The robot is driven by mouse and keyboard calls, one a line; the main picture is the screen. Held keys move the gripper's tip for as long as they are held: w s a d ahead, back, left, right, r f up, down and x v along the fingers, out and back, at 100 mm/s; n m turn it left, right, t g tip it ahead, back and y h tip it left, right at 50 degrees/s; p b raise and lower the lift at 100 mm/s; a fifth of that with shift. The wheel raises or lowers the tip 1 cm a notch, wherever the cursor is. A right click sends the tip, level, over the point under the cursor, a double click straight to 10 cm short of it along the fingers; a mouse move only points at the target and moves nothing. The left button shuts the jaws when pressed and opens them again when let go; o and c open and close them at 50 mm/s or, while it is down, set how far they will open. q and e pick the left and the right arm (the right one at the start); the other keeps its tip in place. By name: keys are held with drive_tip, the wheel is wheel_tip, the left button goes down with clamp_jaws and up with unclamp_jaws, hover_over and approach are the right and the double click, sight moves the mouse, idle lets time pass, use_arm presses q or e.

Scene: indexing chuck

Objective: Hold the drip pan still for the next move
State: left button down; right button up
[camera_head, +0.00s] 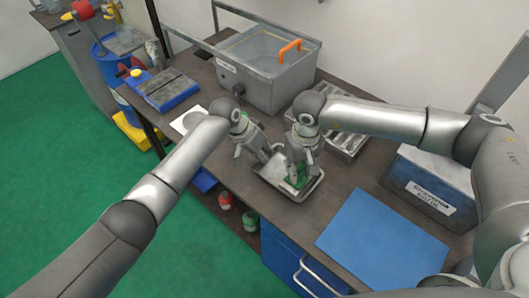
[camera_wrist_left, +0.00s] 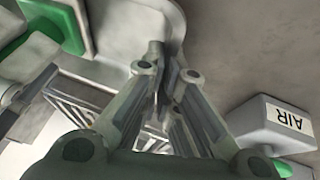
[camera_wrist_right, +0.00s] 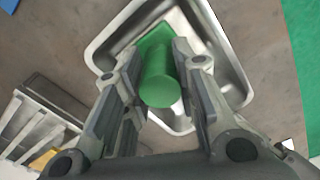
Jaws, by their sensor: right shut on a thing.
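The drip pan (camera_head: 312,190) is a shallow metal tray near the table's front edge. Its raised rim also shows in the right wrist view (camera_wrist_right: 112,25). My left gripper (camera_head: 268,156) is at the pan's far left rim, its fingertips (camera_wrist_left: 165,55) close together at the pan wall (camera_wrist_left: 135,22); the contact is partly hidden. My right gripper (camera_head: 296,181) points down over the pan and is shut on a green cylinder (camera_wrist_right: 160,88). A flat green part (camera_wrist_right: 155,42) shows behind the cylinder, inside the pan's outline. The two grippers are close together, apart from each other.
A grey metal bin (camera_head: 262,87) with an orange handle stands behind. A slotted metal rack (camera_head: 345,146) is right of the right gripper. A blue-grey box (camera_head: 432,188) and a flat blue mat (camera_head: 382,240) lie to the right. A white label reads AIR (camera_wrist_left: 290,118).

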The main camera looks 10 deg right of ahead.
drive_tip(key=shift+s+d+f, duration=0.15)
drive_tip(key=shift+s, duration=0.05)
drive_tip(key=shift+w+a, duration=0.35)
drive_tip(key=shift+w, duration=0.05)
drive_tip(key=shift+c, duration=0.4)
drive_tip(key=shift+w+a, duration=0.6)
drive_tip(key=shift+w, duration=0.2)
drive_tip(key=shift+w+a, duration=0.6)
drive_tip(key=shift+w, duration=0.2)
drive_tip(key=shift+r, duration=0.2)
wheel_tip(320, 180, up, 9)
